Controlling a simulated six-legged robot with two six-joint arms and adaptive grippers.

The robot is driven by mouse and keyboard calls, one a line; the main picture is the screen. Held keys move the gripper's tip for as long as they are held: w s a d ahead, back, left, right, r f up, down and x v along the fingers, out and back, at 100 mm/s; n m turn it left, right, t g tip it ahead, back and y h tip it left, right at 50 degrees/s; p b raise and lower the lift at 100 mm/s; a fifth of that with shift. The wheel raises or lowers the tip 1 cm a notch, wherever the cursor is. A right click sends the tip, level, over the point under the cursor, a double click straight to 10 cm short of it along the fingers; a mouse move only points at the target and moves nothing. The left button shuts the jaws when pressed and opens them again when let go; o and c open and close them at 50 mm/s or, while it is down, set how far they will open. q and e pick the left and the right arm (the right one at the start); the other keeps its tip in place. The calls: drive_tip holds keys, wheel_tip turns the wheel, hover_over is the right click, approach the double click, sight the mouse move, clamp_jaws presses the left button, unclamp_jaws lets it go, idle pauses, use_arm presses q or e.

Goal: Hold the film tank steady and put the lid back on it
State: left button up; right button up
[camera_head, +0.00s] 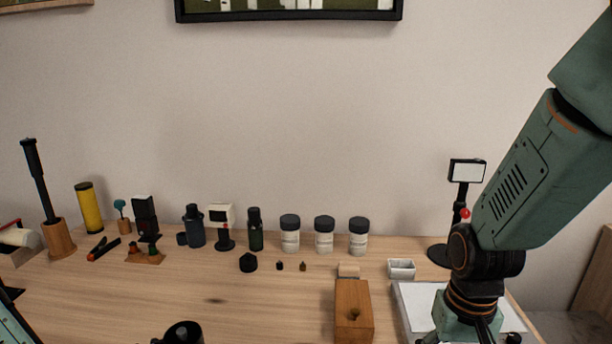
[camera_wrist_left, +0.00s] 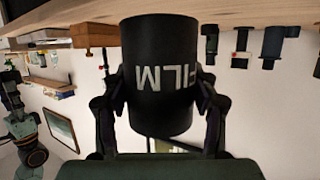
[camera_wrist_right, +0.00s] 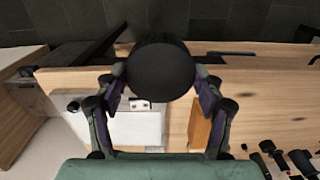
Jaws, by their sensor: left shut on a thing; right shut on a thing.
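The film tank (camera_wrist_left: 160,45) is a black cylinder with white FILM lettering, upside down in the left wrist view because that view is inverted. My left gripper (camera_wrist_left: 160,90) is shut on it, a finger on each side. The top of a dark round thing, seemingly the tank (camera_head: 182,334), shows at the bottom edge of the head view. The lid (camera_wrist_right: 160,62) is a black round disc in the right wrist view. My right gripper (camera_wrist_right: 160,78) is shut on it, well apart from the tank. Both grippers' fingertips are out of the head view.
Along the back of the table (camera_head: 110,290) stand several bottles, white jars with black caps (camera_head: 324,234) and a small screen stand (camera_head: 466,178). A wooden block (camera_head: 353,312) lies right of the tank. A white tray (camera_head: 412,296) lies under my right arm. Bare wood lies between tank and block.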

drive_tip(key=a, duration=0.1)
drive_tip(key=a+b, duration=0.1)
drive_tip(key=a+n+b, duration=0.1)
drive_tip(key=shift+a+f, duration=0.15)
drive_tip(key=shift+f, duration=0.1)
drive_tip(key=shift+w+a+f+b, duration=0.15)
drive_tip(key=shift+w+f+b, duration=0.05)
drive_tip(key=shift+b, duration=0.25)
use_arm(q)
drive_tip(key=s+d+r+m+g+h, duration=0.3)
drive_tip(key=s+d+m+h, duration=0.1)
drive_tip(key=s, duration=0.3)
drive_tip(key=shift+s+r+g, duration=0.3)
drive_tip(key=shift+s, duration=0.05)
use_arm(e)
drive_tip(key=shift+a, duration=0.1)
use_arm(q)
drive_tip(key=shift+m, duration=0.3)
